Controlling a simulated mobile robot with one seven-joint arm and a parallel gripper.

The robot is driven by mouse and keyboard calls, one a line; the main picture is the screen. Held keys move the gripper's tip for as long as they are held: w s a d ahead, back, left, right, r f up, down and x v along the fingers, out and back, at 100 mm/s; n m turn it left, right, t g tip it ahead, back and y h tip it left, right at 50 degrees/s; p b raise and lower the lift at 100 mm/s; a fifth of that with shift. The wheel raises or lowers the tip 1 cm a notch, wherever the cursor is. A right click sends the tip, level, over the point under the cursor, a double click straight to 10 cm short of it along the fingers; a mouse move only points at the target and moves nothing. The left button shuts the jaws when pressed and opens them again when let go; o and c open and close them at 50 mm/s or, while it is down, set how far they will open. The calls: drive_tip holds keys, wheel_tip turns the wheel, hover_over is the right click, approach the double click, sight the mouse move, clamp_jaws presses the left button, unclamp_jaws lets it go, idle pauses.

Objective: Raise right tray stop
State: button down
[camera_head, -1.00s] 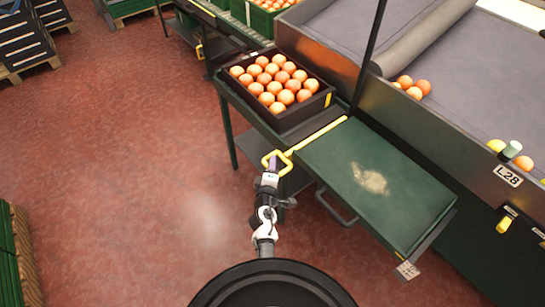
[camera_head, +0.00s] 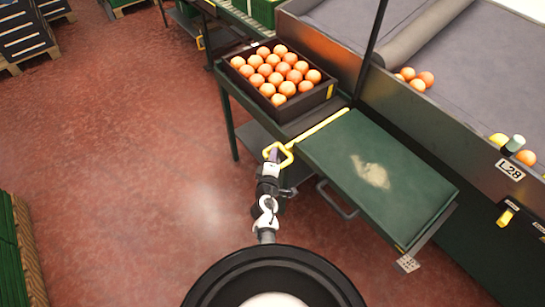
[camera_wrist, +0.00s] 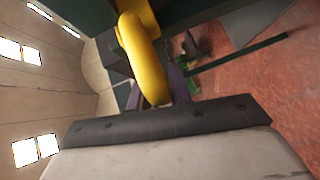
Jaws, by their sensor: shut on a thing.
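The right tray stop is a yellow bar (camera_head: 322,125) with a loop handle (camera_head: 286,149) at its front end. It lies along the left edge of a green padded top (camera_head: 375,180), beside the crate shelf. My gripper (camera_head: 273,157) is shut on the yellow loop. In the wrist view the thick yellow loop (camera_wrist: 143,55) fills the upper middle, with the purplish fingers (camera_wrist: 172,85) at its lower end. The fingertips are partly hidden behind the loop.
A black crate (camera_head: 300,110) of oranges stands on the shelf behind the bar. A grey conveyor (camera_head: 450,90) with a few loose fruits runs at the right. A grey handle (camera_head: 338,200) juts out below the green top. The red floor (camera_head: 130,180) at left is clear.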

wheel_tip(320, 180, up, 5)
drive_tip(key=p, duration=0.4)
drive_tip(key=shift+f, duration=0.1)
drive_tip(key=c, duration=1.4)
unclamp_jaws()
drive_tip(key=shift+o, duration=0.2)
